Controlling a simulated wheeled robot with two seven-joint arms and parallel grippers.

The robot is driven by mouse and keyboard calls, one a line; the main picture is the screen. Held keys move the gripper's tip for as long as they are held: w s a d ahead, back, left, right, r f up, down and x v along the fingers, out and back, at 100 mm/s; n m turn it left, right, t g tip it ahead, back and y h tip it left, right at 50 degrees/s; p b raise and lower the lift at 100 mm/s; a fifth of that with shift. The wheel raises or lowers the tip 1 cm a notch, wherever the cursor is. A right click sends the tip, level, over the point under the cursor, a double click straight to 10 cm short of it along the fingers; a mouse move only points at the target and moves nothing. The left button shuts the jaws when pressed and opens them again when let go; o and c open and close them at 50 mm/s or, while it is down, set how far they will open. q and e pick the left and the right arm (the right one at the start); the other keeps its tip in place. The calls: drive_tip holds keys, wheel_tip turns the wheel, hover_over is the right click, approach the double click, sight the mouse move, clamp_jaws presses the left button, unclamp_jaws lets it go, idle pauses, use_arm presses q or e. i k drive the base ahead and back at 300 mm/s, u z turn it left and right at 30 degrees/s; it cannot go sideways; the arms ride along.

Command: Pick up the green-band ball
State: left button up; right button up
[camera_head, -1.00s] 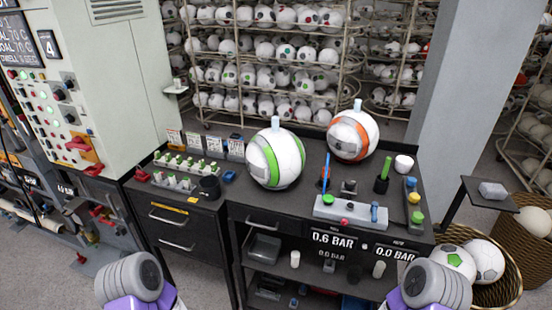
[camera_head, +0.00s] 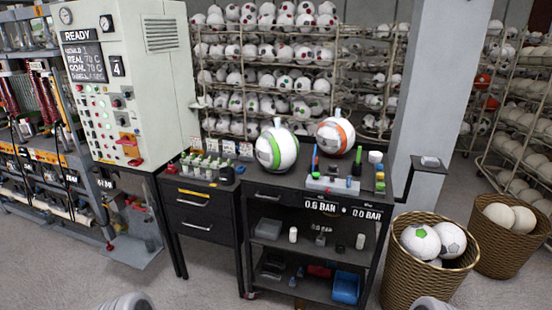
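The green-band ball (camera_head: 277,149) is white with a green stripe and a pale blue piece on top. It rests on the dark cart top, left of the white ball with an orange band (camera_head: 335,136). Only small grey rounded parts of my two arms show at the bottom edge, one at lower left and one at lower right. Both are well short of the cart, and neither gripper's fingers are in view.
The dark cart (camera_head: 262,183) also carries a gauge block (camera_head: 332,184) and small bottles at right. A press cabinet (camera_head: 120,90) stands at left. Wicker baskets (camera_head: 425,285) with balls stand at right. Ball racks fill the back. Grey floor lies in front.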

sight(277, 148)
drive_tip(key=u, duration=0.75)
drive_tip(key=i, duration=0.8)
drive_tip(key=u, duration=0.6)
drive_tip(key=i, duration=1.25)
drive_tip(key=z, duration=1.2)
drive_tip(key=i, duration=0.6)
drive_tip(key=z, duration=0.75)
